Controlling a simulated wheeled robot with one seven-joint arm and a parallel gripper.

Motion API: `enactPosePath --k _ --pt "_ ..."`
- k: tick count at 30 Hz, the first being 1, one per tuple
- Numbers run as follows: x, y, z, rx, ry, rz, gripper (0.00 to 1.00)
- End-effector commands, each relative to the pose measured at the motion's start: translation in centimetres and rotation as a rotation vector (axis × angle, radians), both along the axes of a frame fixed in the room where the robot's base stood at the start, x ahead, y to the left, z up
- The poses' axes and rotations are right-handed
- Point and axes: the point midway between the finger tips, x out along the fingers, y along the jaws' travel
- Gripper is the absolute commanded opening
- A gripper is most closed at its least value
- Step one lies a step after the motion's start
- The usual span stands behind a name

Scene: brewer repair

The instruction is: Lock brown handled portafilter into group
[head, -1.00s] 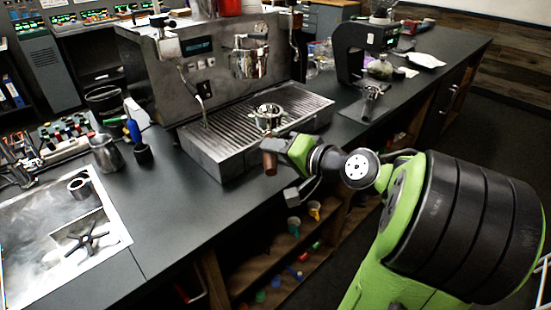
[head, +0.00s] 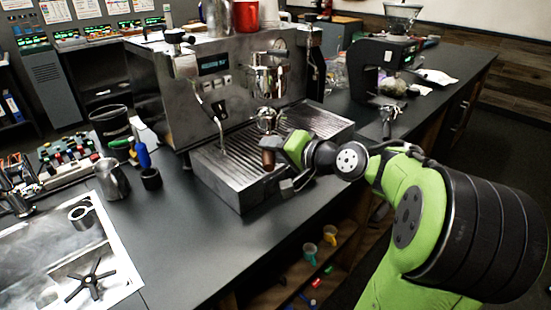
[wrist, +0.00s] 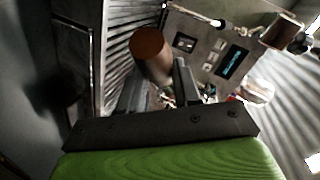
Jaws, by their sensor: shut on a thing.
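The brown handled portafilter (head: 267,124) is held above the drip tray in the head view, metal basket up and handle towards the counter front. My gripper (head: 278,158) is shut on its brown handle. In the wrist view the brown handle (wrist: 150,50) stands between the two fingers of my gripper (wrist: 158,88). The chrome group (head: 268,82) on the espresso machine's front is just above the basket in the head picture. A small gap seems to separate them, and their exact alignment cannot be told. The fingertips are partly hidden in the head view.
The steam wand (head: 219,125) hangs left of the group. The ribbed drip tray (head: 225,178) lies below. Another portafilter (head: 389,117) lies near the black grinder (head: 368,70). A metal pitcher (head: 112,179) stands on the left.

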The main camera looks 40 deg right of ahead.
Motion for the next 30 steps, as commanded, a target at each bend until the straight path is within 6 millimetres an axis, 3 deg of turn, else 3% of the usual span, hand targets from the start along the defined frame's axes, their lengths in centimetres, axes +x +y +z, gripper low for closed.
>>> enactPosePath --k 30 --pt "7.7 -5.1 0.3 0.000 -0.004 0.002 0.00"
